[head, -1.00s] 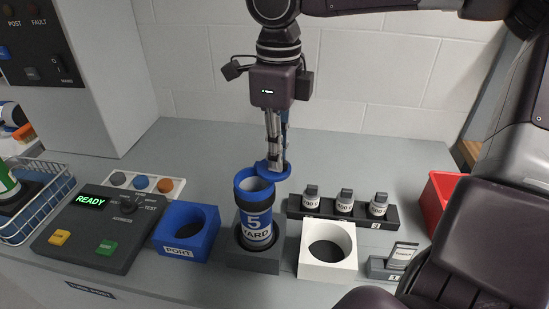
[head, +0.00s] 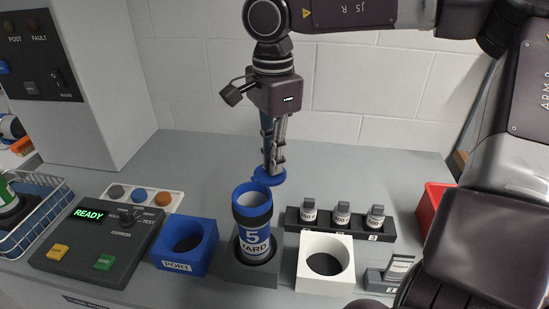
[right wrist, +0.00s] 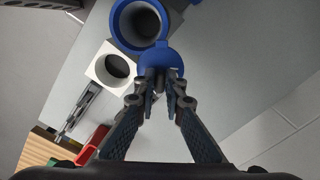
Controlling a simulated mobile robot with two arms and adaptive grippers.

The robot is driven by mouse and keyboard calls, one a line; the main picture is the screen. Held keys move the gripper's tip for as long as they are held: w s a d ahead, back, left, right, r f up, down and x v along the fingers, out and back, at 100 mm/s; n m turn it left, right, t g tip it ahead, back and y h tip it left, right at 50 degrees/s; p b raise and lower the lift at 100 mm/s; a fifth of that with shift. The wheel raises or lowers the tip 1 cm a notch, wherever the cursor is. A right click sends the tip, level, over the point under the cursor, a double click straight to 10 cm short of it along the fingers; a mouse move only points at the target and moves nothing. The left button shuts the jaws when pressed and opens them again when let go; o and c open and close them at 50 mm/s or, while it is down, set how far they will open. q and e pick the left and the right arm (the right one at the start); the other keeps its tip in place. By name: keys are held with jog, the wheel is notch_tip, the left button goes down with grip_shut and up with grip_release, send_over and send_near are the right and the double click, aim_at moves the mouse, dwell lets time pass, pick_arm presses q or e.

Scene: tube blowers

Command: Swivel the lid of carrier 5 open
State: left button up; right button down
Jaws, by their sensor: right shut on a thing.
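Carrier 5 (head: 254,238) is a blue and black tube labelled "5" and "YARD", upright in a dark grey square holder (head: 236,272). Its mouth is uncovered, and it also shows from above in the right wrist view (right wrist: 118,22). Its round blue lid (head: 271,175) is swung out behind and to the right of the mouth, and also shows in the right wrist view (right wrist: 161,57). My right gripper (head: 272,165) is shut on the lid, its fingers pointing down. In the right wrist view the fingertips (right wrist: 162,76) meet at the lid's edge. My left gripper is not in view.
A blue block labelled "PORT" (head: 178,264) stands left of the carrier, and a white block (head: 307,283) with a round hole right of it. A black rack (head: 293,219) holds several small labelled weights. A control box (head: 75,258) reads "READY". The counter behind is clear.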

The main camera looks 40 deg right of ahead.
jog(key=shift+w+n, duration=0.2)
jog(key=shift+n, duration=0.4)
dwell(0.7)
dwell(0.5)
jog(key=c, duration=2)
grip_release()
notch_tip(320, 180, up, 12)
